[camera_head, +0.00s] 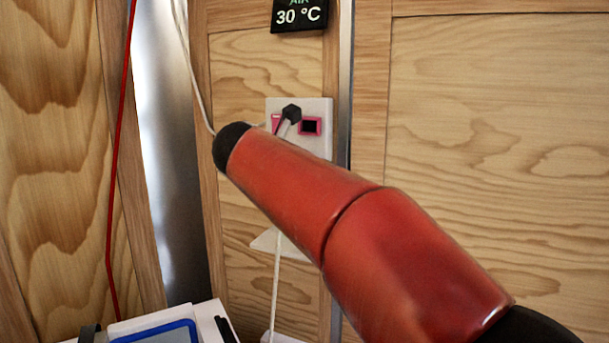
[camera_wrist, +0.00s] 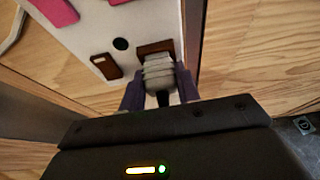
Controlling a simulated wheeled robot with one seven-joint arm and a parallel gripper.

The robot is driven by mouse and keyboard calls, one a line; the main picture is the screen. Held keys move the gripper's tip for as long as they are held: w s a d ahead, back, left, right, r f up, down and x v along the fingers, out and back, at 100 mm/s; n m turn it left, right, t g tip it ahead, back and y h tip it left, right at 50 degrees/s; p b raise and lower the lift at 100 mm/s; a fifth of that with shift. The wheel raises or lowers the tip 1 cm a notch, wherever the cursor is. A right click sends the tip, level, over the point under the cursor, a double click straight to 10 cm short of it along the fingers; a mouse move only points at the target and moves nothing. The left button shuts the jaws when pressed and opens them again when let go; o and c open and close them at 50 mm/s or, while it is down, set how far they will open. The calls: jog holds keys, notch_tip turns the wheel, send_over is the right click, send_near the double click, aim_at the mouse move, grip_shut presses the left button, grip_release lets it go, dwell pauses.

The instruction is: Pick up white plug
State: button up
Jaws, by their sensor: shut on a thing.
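In the wrist view, my gripper (camera_wrist: 159,88) is shut on the white plug (camera_wrist: 158,72), a pale ribbed body between its two dark fingers. The plug's far end meets a brown rectangular socket (camera_wrist: 154,47) on the white wall panel (camera_wrist: 105,28). I cannot tell whether it sits inside the socket or just in front of it. In the head view, the white panel (camera_head: 321,147) hangs on the wooden wall, and my red arm hides my gripper and the plug.
The panel also has a second brown socket (camera_wrist: 104,66), a round black hole (camera_wrist: 121,44) and pink-framed parts (camera_head: 310,126). A black-ended grey lever (camera_head: 291,113) crosses its front. A temperature display (camera_head: 299,15) hangs above. White cables (camera_head: 276,285) and a red cable (camera_head: 112,190) run nearby.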

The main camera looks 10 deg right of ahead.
jog(key=shift+s+a+r, duration=0.1)
jog(key=shift+r, duration=0.1)
jog(key=v, duration=0.5)
jog(key=r+p+v, duration=0.1)
jog(key=v, duration=0.4)
jog(key=p+v, duration=0.1)
jog(key=v, duration=0.4)
jog(key=shift+r, duration=0.4)
jog(key=shift+c, duration=0.5)
jog(key=shift+s+a, duration=0.1)
jog(key=s+a, duration=0.1)
jog(key=s+a+p, duration=0.1)
jog(key=s, duration=0.1)
jog(key=shift+f, duration=0.2)
